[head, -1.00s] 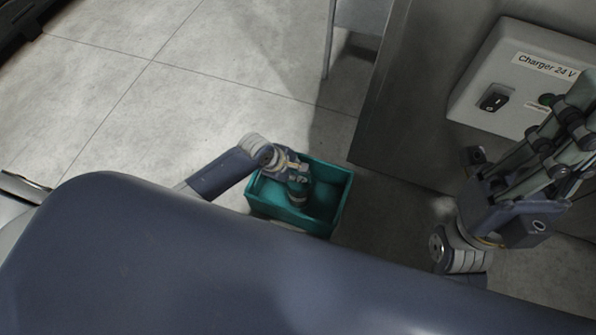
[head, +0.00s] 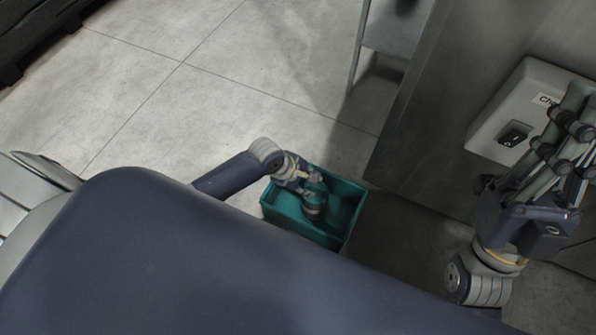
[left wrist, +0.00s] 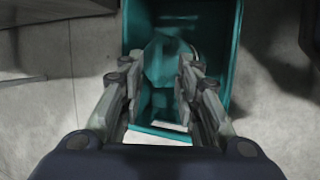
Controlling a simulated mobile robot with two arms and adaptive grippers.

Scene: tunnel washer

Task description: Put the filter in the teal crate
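The teal crate (head: 350,222) stands on the floor in the middle of the head view. It also shows in the left wrist view (left wrist: 229,40). A teal, rounded filter (head: 314,201) with a darker band is inside the crate, and it shows beyond my fingers in the left wrist view (left wrist: 165,62). My left gripper (head: 312,180) reaches over the crate from the left. Its fingers (left wrist: 158,75) are apart, and the right one partly covers the filter. My right gripper (head: 578,112) is raised at the right, away from the crate, its fingertips partly cut off.
A grey metal cabinet (head: 415,130) stands right of the crate. A charger box (head: 515,118) with a black switch is on it, close to my right gripper. A metal stand (head: 385,35) is behind. The tiled floor (head: 200,100) left of the crate is open.

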